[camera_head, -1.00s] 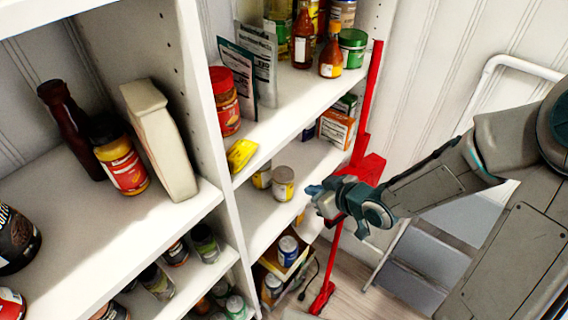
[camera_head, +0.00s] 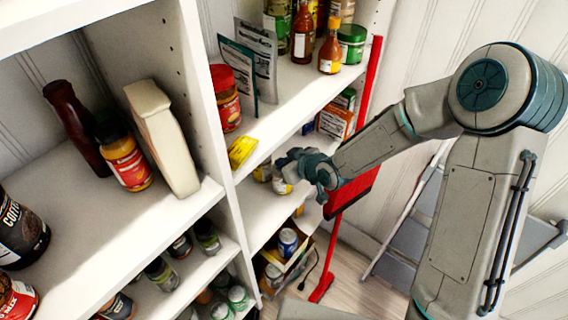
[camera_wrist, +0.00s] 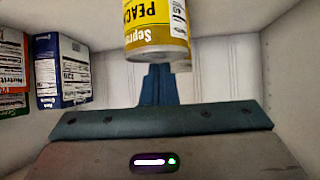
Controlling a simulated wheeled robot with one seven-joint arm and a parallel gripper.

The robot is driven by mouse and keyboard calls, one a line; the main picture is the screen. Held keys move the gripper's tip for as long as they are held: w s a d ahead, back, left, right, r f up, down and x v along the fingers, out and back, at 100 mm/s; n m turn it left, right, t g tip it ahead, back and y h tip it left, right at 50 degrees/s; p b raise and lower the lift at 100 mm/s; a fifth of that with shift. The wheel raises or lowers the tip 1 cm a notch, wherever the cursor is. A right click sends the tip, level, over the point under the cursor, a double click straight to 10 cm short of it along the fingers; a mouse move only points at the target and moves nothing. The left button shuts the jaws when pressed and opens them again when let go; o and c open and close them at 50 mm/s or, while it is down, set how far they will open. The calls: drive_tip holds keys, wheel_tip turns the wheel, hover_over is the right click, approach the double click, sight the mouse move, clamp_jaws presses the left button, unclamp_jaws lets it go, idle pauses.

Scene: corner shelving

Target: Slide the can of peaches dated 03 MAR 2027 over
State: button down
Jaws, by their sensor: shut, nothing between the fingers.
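A yellow-labelled can (camera_wrist: 157,25) with upside-down "PEAC" lettering is at the top of the wrist view, partly cut off. In the head view a can (camera_head: 281,186) shows partly behind my gripper on the middle shelf. Another yellow-and-grey can (camera_head: 262,172) stands just left of it. A sliver of a second can (camera_wrist: 183,66) shows beside the first in the wrist view. No date is readable. My gripper (camera_head: 281,161) is at the cans, its fingers (camera_wrist: 157,84) shut and empty. Whether they touch the can, I cannot tell.
Small boxes (camera_wrist: 62,70) stand to one side on the same shelf; they show at the back right in the head view (camera_head: 336,122). A yellow box (camera_head: 242,151) lies on the shelf above, near the upright. A red-handled broom (camera_head: 370,90) stands along the right edge of the shelving.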

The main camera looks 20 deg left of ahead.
drive_tip(key=shift+s+d+f, duration=0.2)
drive_tip(key=shift+f, duration=0.2)
drive_tip(key=shift+s+d+f, duration=0.1)
drive_tip(key=shift+s+d, duration=0.1)
drive_tip(key=shift+d, duration=0.3)
drive_tip(key=shift+s+d, duration=0.6)
drive_tip(key=shift+d, duration=0.15)
drive_tip(key=s+d+r+p, duration=0.2)
drive_tip(key=s+d+p, duration=0.4)
drive_tip(key=d+p, duration=0.3)
drive_tip(key=shift+d+p, duration=0.35)
drive_tip(key=shift+p, duration=0.5)
drive_tip(key=shift+f, duration=0.15)
